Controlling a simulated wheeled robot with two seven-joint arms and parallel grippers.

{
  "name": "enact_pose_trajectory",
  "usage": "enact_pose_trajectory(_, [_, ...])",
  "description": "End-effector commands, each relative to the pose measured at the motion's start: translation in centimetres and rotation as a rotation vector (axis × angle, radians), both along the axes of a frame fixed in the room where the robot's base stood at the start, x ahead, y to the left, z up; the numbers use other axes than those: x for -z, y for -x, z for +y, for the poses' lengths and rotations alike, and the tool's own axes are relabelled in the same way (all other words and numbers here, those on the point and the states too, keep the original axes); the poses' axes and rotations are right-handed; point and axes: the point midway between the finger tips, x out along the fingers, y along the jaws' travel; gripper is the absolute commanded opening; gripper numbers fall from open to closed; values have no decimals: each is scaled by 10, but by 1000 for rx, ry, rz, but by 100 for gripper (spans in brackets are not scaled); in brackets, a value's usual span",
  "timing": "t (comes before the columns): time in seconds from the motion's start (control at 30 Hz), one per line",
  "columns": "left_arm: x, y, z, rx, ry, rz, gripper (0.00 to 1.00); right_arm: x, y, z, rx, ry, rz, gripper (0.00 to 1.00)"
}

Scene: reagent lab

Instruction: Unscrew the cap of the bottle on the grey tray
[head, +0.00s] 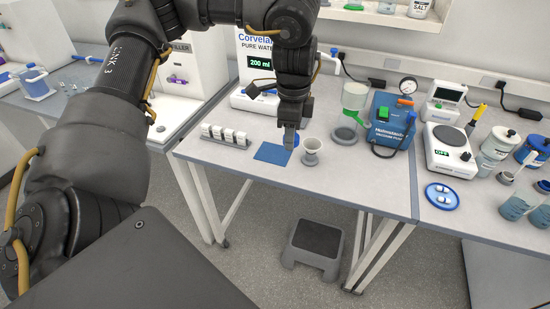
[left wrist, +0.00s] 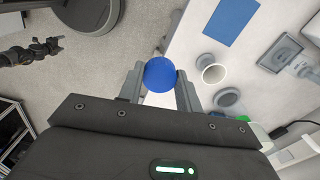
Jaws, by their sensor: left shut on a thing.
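My left gripper (head: 289,141) is low over the bench, beside the blue mat. In the left wrist view, its two fingers (left wrist: 160,80) are shut on a round blue cap (left wrist: 160,74), one finger on each side. In the head view, a little blue shows behind the fingers. The bottle's body is hidden under the cap and the gripper.
Close by are the blue mat (head: 270,153), a pale cup (head: 311,150) and a rack of white-topped pieces (head: 225,136). A step stool (head: 316,239) is on the floor.

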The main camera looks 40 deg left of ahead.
Motion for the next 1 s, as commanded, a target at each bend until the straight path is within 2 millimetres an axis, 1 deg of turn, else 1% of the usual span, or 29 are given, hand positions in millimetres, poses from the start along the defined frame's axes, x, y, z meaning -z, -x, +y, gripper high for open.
enact_pose_trajectory(0.03, [16,0,14,102,1,-1,7,13,1,-1,0,1,1,77])
enact_pose_trajectory(0.2, [44,4,55,476,-2,2,7,31,3,-3,-1,3,4,77])
enact_pose_trajectory(0.3, [57,7,73,656,-3,4,7,39,4,-3,-1,4,6,77])
enact_pose_trajectory(0.4, [67,10,86,794,-3,8,7,44,5,-3,0,4,7,77])
enact_pose_trajectory(0.5, [73,13,95,885,-2,9,7,47,5,-3,0,4,8,77])
enact_pose_trajectory(0.6, [76,14,99,935,-2,10,7,48,5,-3,0,4,8,77])
enact_pose_trajectory(0.77, [77,14,101,955,-1,11,7,48,5,-3,0,4,8,77])
enact_pose_trajectory(0.87, [80,6,103,953,-1,12,7,47,5,-3,1,4,8,77])
enact_pose_trajectory(0.97, [89,-11,110,948,0,15,7,45,5,-3,1,4,8,77])
enact_pose_trajectory(1.0, [93,-20,113,948,1,14,7,44,6,-2,1,4,8,77])
